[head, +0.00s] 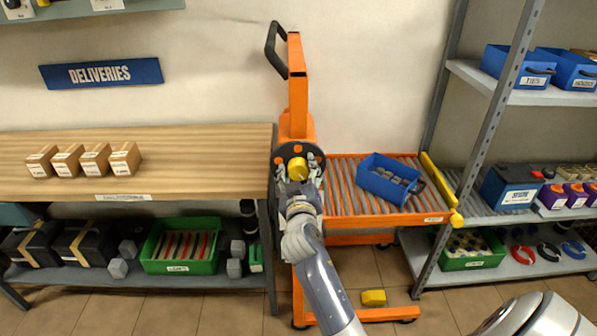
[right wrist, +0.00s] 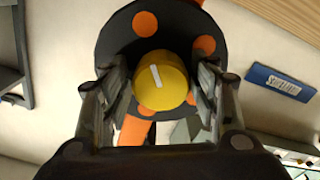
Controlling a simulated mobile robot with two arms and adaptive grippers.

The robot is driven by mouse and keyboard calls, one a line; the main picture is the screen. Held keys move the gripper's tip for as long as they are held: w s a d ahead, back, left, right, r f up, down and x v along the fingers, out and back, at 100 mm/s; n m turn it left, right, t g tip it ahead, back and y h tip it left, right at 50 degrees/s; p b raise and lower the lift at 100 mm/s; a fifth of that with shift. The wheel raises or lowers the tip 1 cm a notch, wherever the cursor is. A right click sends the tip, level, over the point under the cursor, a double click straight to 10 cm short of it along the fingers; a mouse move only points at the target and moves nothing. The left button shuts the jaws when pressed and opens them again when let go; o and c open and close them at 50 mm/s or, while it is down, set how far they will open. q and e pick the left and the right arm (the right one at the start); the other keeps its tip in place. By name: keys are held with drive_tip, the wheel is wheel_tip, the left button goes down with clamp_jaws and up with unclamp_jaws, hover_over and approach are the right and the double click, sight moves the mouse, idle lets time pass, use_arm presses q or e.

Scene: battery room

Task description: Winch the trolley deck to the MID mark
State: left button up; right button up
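The orange trolley (head: 298,95) stands against the wall with an upright mast and a black handle at its top. A black winch disc with orange spots (right wrist: 125,40) is on the mast. Its yellow knob (head: 298,168) has a white line in the right wrist view (right wrist: 160,85). My right gripper (head: 299,180) is open, its fingers either side of the knob, with narrow gaps showing. I cannot make out a MID mark. My left gripper is out of view.
A wooden bench (head: 200,145) with several small boxes stands at left, close to the mast. A metal rack (head: 480,130) with blue bins and batteries stands at right, by the deck's yellow edge bar (head: 438,182). A yellow block (head: 373,297) is low on the trolley base.

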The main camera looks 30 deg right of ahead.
drive_tip(key=shift+f, duration=0.1)
drive_tip(key=shift+s+a, duration=0.15)
drive_tip(key=shift+s, duration=0.1)
drive_tip(key=v, duration=0.7)
idle(1.2)
